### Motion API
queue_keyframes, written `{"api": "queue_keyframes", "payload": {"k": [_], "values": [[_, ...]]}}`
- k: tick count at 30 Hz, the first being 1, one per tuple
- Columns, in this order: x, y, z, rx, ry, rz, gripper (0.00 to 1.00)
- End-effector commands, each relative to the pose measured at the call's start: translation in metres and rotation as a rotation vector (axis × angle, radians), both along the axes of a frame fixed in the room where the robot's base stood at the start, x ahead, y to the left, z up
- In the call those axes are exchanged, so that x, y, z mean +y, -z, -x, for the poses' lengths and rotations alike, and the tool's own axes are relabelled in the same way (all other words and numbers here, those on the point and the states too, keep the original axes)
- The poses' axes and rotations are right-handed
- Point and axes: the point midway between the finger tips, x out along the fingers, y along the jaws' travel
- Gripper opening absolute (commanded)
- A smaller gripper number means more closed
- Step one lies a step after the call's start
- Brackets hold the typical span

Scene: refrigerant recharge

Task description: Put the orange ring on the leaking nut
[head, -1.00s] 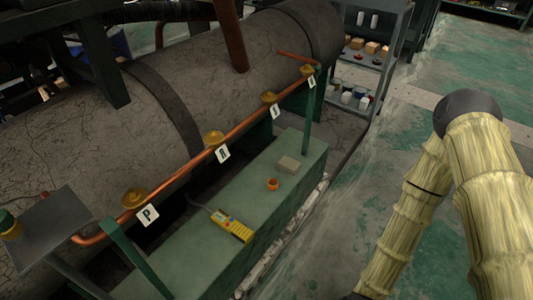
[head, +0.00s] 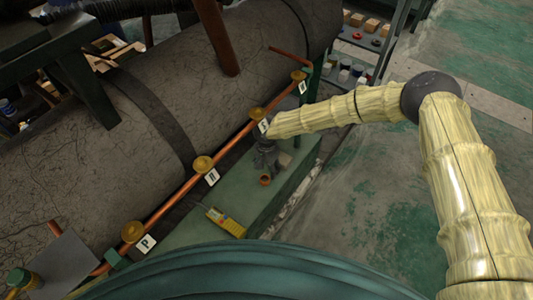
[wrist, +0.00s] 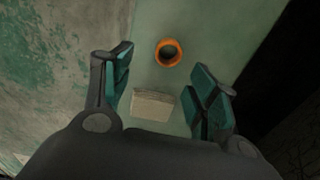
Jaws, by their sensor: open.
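The orange ring (head: 265,181) lies on the green bench (head: 196,242). It also shows in the wrist view (wrist: 158,57), just beyond the fingertips and between their lines. My gripper (wrist: 164,78) is open and empty, pointing down above the bench; in the head view (head: 266,163) it is right beside the ring. Brass nuts sit along the copper pipe (head: 170,199): one by the P tag (head: 132,231), one by the R tag (head: 203,163), one by a partly covered tag (head: 258,113), and one at the far end (head: 299,76). I cannot tell which nut leaks.
A beige block (wrist: 152,105) lies on the bench between my fingers in the wrist view. A yellow handheld device (head: 227,222) lies nearer on the bench. A large grey tank (head: 150,110) stands behind the pipe. Shelves (head: 357,52) stand at the back; floor at right is open.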

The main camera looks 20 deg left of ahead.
Motion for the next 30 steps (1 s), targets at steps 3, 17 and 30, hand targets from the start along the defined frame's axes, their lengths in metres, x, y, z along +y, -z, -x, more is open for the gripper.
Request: {"api": "queue_keyframes", "payload": {"k": [3,17,30], "values": [[0.012,-0.009,-0.003,0.019,0.005,-0.015,0.59],[0.016,0.015,-0.003,0.02,0.003,-0.019,0.59],[0.012,0.057,-0.004,0.02,0.006,-0.018,0.59]]}}
